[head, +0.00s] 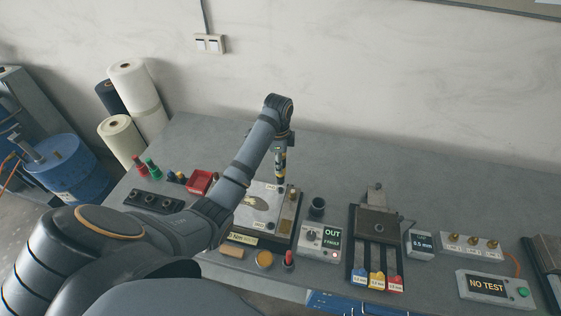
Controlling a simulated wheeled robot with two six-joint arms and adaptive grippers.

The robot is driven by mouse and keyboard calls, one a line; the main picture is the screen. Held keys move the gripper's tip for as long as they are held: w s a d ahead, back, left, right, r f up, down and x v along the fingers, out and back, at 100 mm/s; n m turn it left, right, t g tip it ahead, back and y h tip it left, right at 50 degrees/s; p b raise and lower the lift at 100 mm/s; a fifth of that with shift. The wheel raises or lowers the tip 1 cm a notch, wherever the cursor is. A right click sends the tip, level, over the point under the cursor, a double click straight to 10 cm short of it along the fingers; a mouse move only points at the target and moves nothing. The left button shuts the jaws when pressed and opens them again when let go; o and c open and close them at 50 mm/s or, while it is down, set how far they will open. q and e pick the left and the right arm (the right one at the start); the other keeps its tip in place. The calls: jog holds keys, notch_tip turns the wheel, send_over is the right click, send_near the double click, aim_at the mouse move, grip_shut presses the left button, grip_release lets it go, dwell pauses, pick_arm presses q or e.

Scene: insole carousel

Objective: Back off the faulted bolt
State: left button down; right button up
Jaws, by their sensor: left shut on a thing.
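My left arm reaches in from the left, and its gripper (281,152) points down over the far right part of a fixture plate (262,190). It is shut on a slim upright tool (280,170) with dark and yellowish parts, which looks like a driver. The tool's lower end is near the plate's far right corner; I cannot tell whether it touches a bolt. Small labels and dark round bolt heads (271,225) show at the plate's corners. Which bolt is faulted cannot be told from this view. My arm covers the plate's left side. My right gripper is not in view.
A control box (322,238) reads "OUT" and has a lit red lamp. A dark cup (317,206) stands right of the plate. Further right are a slotted fixture (376,222) with coloured tabs and a "NO TEST" box (487,286). A red bin (198,183) stands left.

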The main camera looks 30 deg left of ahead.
pick_arm(q)
jog(key=f, duration=0.3)
jog(key=shift+w+f, duration=0.15)
jog(key=shift+w, duration=0.1)
jog(key=shift+s+f, duration=0.1)
jog(key=shift+f, duration=0.5)
jog(key=shift+f, duration=0.7)
dwell(1.3)
jog(key=shift+s+f, duration=0.1)
jog(key=shift+s, duration=0.05)
jog(key=shift+r, duration=0.35)
dwell(1.2)
jog(key=shift+r, duration=2.8)
